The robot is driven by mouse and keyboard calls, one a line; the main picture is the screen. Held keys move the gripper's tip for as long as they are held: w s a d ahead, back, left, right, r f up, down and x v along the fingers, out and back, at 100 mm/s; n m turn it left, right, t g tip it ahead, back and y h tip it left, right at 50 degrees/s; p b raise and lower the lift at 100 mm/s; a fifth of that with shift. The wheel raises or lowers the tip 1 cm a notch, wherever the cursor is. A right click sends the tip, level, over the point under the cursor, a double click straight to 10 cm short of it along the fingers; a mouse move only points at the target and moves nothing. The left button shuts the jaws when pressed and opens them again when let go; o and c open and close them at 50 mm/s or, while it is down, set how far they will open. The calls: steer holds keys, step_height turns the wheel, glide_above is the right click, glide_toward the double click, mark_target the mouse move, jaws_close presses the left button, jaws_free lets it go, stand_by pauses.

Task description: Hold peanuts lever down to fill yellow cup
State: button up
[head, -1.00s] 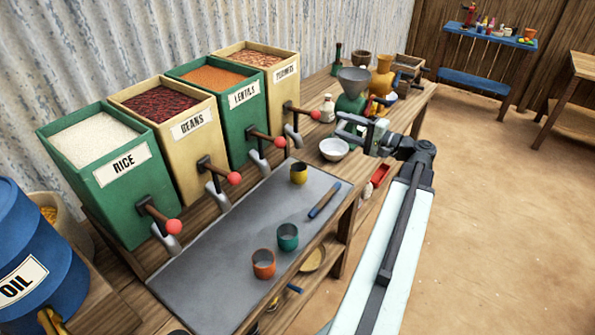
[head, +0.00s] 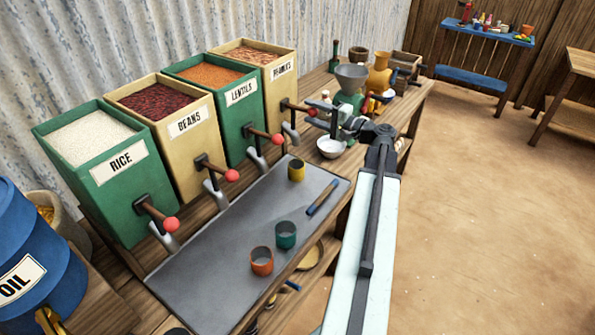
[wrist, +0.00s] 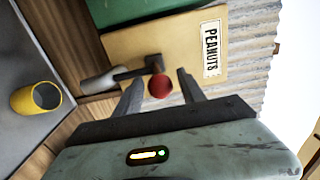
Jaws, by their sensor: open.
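The cream peanuts bin (head: 283,88) is the far one in the row; its label also shows in the wrist view (wrist: 212,50). Its lever is dark with a red knob (wrist: 160,87). My gripper (wrist: 159,84) is open, with one fingertip on each side of the knob; I cannot tell whether they touch it. In the head view my gripper (head: 320,113) is at the lever's end and partly hides it. The peanuts spout (head: 291,131) points down. The yellow cup (head: 296,172) stands upright on the grey tray, lower than the spout and apart from it.
The grey tray (head: 215,245) also holds a green cup (head: 286,235), an orange cup (head: 262,262) and a blue-handled stick (head: 322,198). A white bowl (head: 331,148) stands below my wrist. A grinder with a grey funnel (head: 352,77) stands behind my gripper.

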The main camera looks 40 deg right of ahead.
steer(key=c, duration=0.7)
steer(key=f+b, duration=0.4)
steer(key=shift+w+a+f, duration=0.1)
steer(key=shift+w, duration=0.2)
steer(key=shift+r+p, duration=0.3)
steer(key=shift+r, duration=0.1)
steer(key=shift+c, duration=0.2)
stand_by(1.9)
step_height(320, 180, up, 4)
steer(key=p, duration=0.4)
steer(key=shift+f+b, duration=0.3)
steer(key=o, duration=0.8)
